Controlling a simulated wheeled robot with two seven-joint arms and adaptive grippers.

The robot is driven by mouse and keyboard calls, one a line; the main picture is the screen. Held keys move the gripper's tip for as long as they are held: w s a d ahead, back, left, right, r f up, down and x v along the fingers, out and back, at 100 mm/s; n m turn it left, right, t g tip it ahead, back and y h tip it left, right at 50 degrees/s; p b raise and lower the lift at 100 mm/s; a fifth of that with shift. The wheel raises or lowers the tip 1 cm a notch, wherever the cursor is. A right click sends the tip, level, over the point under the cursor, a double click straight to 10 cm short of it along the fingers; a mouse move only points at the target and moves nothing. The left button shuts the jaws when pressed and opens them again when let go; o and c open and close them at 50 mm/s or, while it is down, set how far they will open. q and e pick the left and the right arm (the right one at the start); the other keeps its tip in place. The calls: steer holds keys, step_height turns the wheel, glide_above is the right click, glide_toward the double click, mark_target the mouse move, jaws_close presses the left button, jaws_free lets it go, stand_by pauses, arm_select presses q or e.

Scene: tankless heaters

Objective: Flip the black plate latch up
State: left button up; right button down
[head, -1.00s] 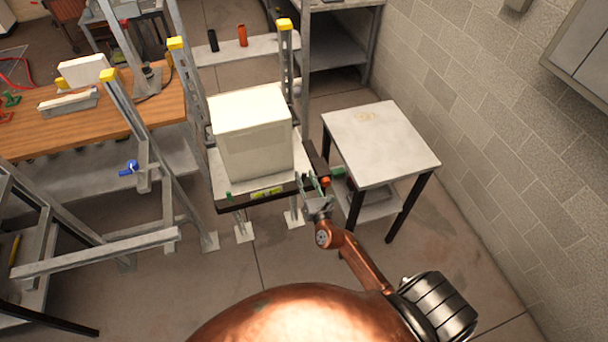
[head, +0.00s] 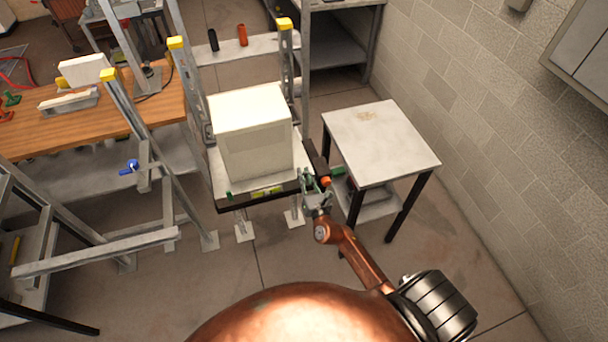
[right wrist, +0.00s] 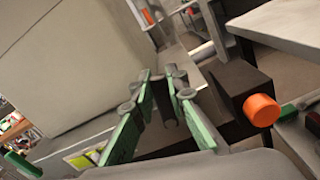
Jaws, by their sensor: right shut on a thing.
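My right gripper (head: 312,182) is at the front right corner of the black-edged platform (head: 230,207) that carries a white box (head: 255,140). In the right wrist view its green-padded fingers (right wrist: 168,88) are closed around a small dark upright piece (right wrist: 168,110). This piece looks like the black plate latch; the fingers partly hide it. A dark block (right wrist: 237,88) with an orange knob (right wrist: 261,110) is just right of the fingers. My left gripper is not in view.
A small table (head: 380,140) with a pale top stands right of the platform. A yellow-green level (head: 267,192) is on the platform's front edge. Metal posts with yellow caps (head: 285,24) rise around the platform. A wooden workbench (head: 140,105) is at left.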

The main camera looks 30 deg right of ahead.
steer(key=shift+w+a+n+p, duration=0.15)
steer(key=shift+a+n+p, duration=0.3)
steer(key=shift+n, duration=0.95)
steer(key=shift+a, duration=0.1)
steer(key=c, duration=1.9)
jaws_free()
steer(key=v, duration=1.2)
